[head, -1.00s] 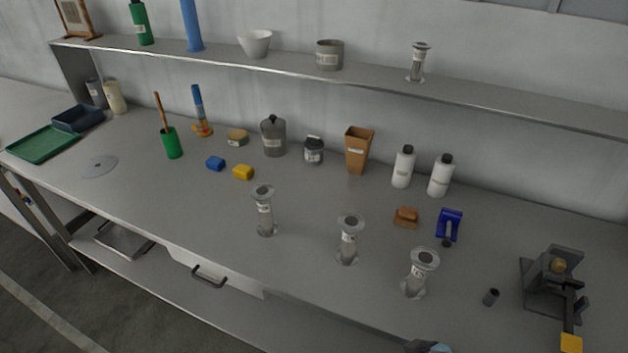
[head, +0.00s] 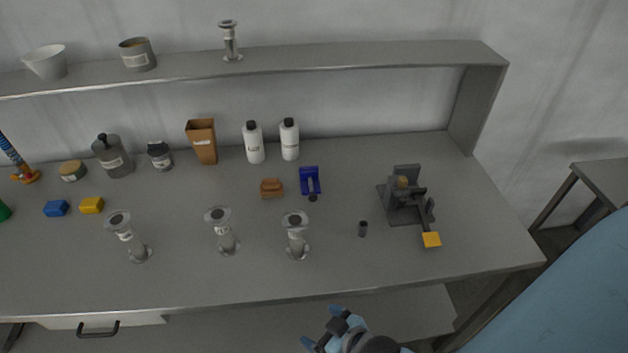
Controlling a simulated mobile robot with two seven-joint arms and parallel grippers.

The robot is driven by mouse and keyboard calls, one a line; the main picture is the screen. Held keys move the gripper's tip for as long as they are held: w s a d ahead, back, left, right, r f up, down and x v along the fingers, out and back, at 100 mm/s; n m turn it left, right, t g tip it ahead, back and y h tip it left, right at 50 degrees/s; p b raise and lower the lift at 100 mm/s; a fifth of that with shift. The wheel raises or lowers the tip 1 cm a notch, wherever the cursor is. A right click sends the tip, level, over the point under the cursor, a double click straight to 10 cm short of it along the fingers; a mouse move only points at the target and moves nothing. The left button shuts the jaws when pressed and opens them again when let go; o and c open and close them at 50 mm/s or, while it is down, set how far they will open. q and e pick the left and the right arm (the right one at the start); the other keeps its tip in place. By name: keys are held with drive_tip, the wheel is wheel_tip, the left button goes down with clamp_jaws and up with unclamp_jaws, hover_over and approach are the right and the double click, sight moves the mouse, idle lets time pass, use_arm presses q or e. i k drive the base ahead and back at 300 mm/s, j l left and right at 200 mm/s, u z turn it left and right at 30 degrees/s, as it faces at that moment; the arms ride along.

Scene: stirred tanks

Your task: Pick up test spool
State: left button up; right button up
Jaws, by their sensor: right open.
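Three grey flanged spools with small labels stand on the bench in the head view: a left one (head: 128,237), a middle one (head: 222,231) and a right one (head: 296,236). A similar spool (head: 230,41) stands on the shelf. The labels are too small to read, so I cannot tell which is the test spool. My right gripper (head: 322,327) is open and empty at the bottom of the view, in front of the bench edge and apart from the spools. My left gripper is not in view.
A small dark cylinder (head: 363,229) and a dark clamp-like fixture with a yellow-ended lever (head: 431,239) are to the spools' right. A brown block (head: 271,188), a blue tool (head: 309,180) and white bottles (head: 254,143) stand behind. The bench front (head: 200,285) is clear.

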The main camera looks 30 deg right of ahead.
sight(296, 222)
drive_tip(key=z, duration=0.85)
drive_tip(key=l+u, duration=0.1)
drive_tip(key=u, duration=0.35)
drive_tip(key=l+u, duration=0.1)
drive_tip(key=u, duration=0.35)
drive_tip(key=l+u, duration=0.1)
drive_tip(key=u, duration=0.35)
drive_tip(key=k+l+u, duration=0.25)
drive_tip(key=l+u, duration=0.15)
drive_tip(key=k+l+u, duration=0.4)
drive_tip(key=k+l, duration=0.1)
drive_tip(key=l, duration=0.3)
drive_tip(key=i, duration=0.1)
drive_tip(key=u, duration=0.05)
